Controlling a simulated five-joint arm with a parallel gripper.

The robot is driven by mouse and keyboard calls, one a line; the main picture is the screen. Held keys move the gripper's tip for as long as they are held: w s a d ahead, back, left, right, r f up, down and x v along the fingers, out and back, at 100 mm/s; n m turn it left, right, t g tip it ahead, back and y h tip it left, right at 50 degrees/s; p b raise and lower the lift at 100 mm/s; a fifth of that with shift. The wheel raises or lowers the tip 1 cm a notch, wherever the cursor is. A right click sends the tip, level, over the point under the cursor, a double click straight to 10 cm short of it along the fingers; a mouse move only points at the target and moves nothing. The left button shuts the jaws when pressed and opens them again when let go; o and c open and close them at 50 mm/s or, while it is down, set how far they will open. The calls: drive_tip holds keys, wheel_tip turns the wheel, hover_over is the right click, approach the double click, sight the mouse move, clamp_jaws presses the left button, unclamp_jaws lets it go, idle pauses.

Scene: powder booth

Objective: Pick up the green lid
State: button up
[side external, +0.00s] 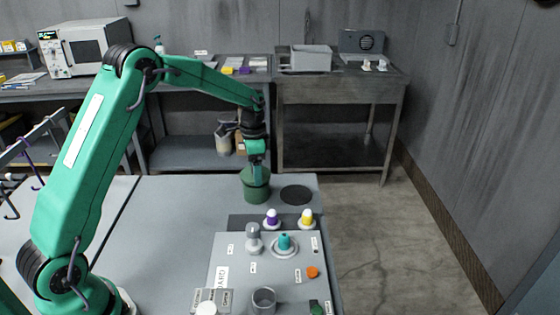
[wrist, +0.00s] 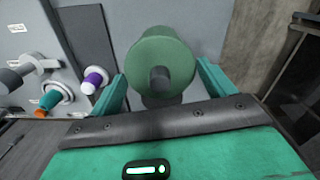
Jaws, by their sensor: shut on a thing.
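The green lid (wrist: 150,55) is round with a dark grey knob in its middle, and it lies between the two fingers in the wrist view. My gripper (wrist: 163,85) is shut on it from above. In the side view my gripper (side external: 257,172) points down at a dark green round body (side external: 256,191) at the far edge of the grey table. The fingers hide part of its top there. I cannot tell whether the lid is apart from what is under it.
A dark disc (side external: 297,195) lies just right of the green body. The table's left part is clear.

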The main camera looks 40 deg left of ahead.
drive_tip(key=r, duration=0.2)
drive_tip(key=shift+d+r, duration=0.3)
drive_tip(key=s+d+r, duration=0.4)
drive_tip(key=d+r, duration=0.2)
drive_tip(key=d, duration=0.4)
drive_tip(key=shift+d+r, duration=0.2)
drive_tip(key=w+d+f, duration=0.4)
drive_tip(key=w+d, duration=0.2)
drive_tip(key=d, duration=0.1)
drive_tip(key=shift+w+d+f, duration=0.3)
drive_tip(key=shift+w, duration=0.05)
drive_tip(key=shift+a, duration=0.1)
hover_over(296, 194)
wheel_tip(296, 194, down, 7)
drive_tip(key=shift+f, duration=2)
